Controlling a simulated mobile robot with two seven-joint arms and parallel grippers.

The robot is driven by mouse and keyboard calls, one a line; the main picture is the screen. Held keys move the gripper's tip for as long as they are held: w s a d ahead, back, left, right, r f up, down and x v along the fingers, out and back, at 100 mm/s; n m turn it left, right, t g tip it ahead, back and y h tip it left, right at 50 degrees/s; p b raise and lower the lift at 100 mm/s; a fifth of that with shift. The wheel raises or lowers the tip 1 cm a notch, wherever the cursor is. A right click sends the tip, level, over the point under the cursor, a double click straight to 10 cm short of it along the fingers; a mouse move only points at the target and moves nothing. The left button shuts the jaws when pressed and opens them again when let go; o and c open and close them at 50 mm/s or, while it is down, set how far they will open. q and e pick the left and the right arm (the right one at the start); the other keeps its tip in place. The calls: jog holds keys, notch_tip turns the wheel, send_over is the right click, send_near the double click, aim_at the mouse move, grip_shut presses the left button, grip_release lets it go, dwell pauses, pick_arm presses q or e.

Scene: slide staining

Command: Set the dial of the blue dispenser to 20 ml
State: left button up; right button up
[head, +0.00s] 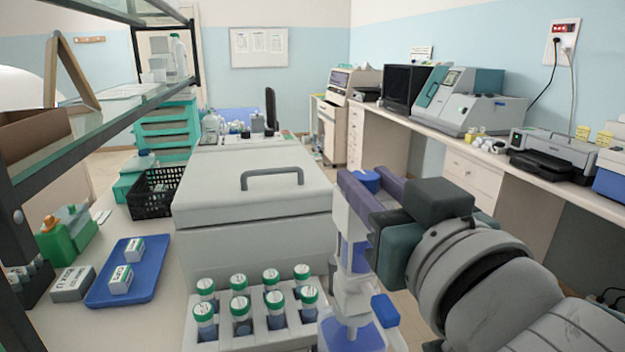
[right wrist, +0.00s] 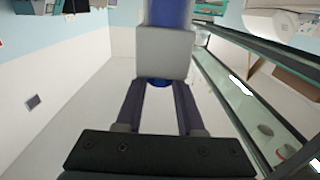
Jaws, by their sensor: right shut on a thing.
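The blue dispenser (head: 352,268) stands upright at the front centre, with a white body and blue parts. A blue spout-like part (head: 385,310) sticks out low on its right. My right gripper (head: 362,190) reaches in from the right at the dispenser's top. Its purple fingers are shut on a round blue part, seemingly the dial (head: 367,180). In the right wrist view the fingers (right wrist: 158,95) lie on both sides of the blue dial (right wrist: 158,83), against the dispenser's pale block (right wrist: 165,52). The dial's scale cannot be read. My left gripper is not in view.
A rack of green-capped vials (head: 255,325) stands just left of the dispenser. Behind it is a large grey lidded box (head: 215,205). A blue tray (head: 100,290) with small boxes and a black basket (head: 150,200) are at left. A glass shelf (head: 110,110) overhangs the left side.

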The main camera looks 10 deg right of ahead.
grip_shut()
jog(key=n+y+p, duration=0.2)
jog(key=shift+d+r+y+p, duration=0.2)
jog(key=shift+y+p, duration=0.2)
jog(key=shift+d+n+g+y+p, duration=0.1)
jog(key=shift+n+g+y+p, duration=0.2)
jog(key=shift+y, duration=0.3)
jog(key=shift+w+d+f+n+g+y+p, duration=0.1)
jog(key=shift+n+g+y+p, duration=0.25)
jog(key=shift+n+y, duration=0.7)
jog(key=n+g+y, duration=0.1)
jog(key=y, duration=0.1)
jog(key=n+g+y+b, duration=0.1)
jog(key=shift+w+d+f+y, duration=0.1)
jog(key=shift+d+f+y, duration=0.1)
jog(key=shift+y, duration=0.15)
jog(key=shift+w+n+g+y+b, duration=0.1)
jog(key=shift+n+g+y+b, duration=0.85)
jog(key=shift+y, duration=0.35)
jog(key=shift+r+g, duration=0.1)
jog(key=shift+g, duration=0.2)
